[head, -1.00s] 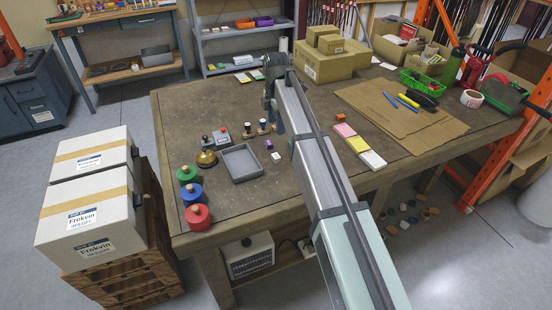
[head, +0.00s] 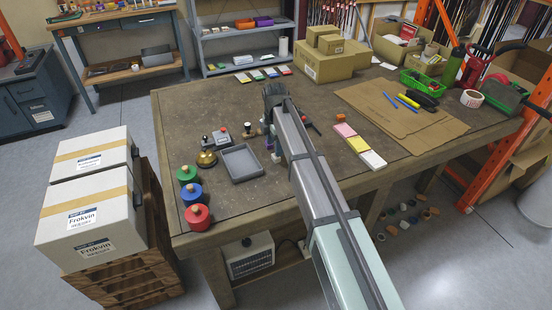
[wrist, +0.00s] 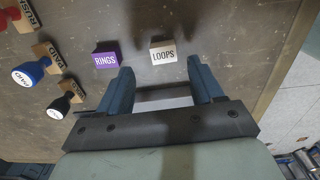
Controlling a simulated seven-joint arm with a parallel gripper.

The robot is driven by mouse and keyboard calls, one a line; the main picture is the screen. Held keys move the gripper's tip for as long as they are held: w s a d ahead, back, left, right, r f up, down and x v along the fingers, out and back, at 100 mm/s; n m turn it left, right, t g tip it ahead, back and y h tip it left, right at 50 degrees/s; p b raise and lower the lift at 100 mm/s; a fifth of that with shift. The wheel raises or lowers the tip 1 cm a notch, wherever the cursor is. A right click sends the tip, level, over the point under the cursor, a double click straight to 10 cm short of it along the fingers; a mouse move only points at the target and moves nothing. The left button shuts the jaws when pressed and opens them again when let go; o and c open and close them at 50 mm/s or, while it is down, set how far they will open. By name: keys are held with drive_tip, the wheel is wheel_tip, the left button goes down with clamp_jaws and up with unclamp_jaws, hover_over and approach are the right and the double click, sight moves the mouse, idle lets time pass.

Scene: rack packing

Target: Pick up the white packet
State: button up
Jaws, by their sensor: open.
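The white packet (wrist: 163,52), a small box labelled LOOPS, lies on the table in the wrist view, just beyond my gripper's right half. In the head view it shows only as a small pale patch (head: 276,157) beside my arm. My gripper (wrist: 161,68) is open, its two blue fingers apart with no packet held between them. The packet lies slightly ahead of the fingertips, near the right finger; I cannot tell the height between them. In the head view my arm largely hides the fingers.
A purple box labelled RINGS (wrist: 105,54) lies just left of the packet. Stamps, including a blue one (wrist: 32,70) and a black one (wrist: 66,98), lie further left. A grey tray (head: 242,177) is left of my arm. The table edge is at the wrist view's right.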

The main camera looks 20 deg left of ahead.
drive_tip(key=f, duration=0.4)
drive_tip(key=shift+s+d+f, duration=0.1)
drive_tip(key=shift+d+f, duration=0.05)
drive_tip(key=shift+d, duration=0.15)
drive_tip(key=c, duration=1.1)
